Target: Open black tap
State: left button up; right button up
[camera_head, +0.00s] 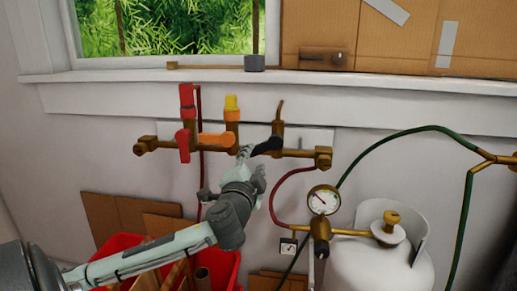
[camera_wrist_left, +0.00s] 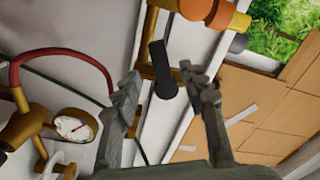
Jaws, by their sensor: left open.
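The black tap (camera_head: 268,145) is a black lever on a brass valve, the rightmost of three on the brass pipe on the wall. In the head view it tilts down to the left. My left gripper (camera_head: 251,163) is open just below and left of the lever. In the left wrist view the black lever (camera_wrist_left: 161,72) shows between the two open fingers (camera_wrist_left: 160,82), with gaps on both sides. Whether a finger touches it, I cannot tell. My right gripper is not in view.
A red tap (camera_head: 183,146) and an orange tap (camera_head: 214,140) sit left of the black one. A pressure gauge (camera_head: 323,200), red hose (camera_head: 279,190) and white gas tank (camera_head: 370,265) stand right. A red crate (camera_head: 222,266) lies below.

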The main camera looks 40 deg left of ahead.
aim_at(258, 151)
pick_arm(q)
jog(key=p+x, duration=0.1)
jog(key=x, duration=0.6)
jog(key=shift+w+a, duration=0.2)
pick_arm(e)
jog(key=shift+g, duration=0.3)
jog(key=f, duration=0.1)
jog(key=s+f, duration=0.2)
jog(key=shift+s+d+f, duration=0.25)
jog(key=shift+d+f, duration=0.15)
pick_arm(q)
grip_shut()
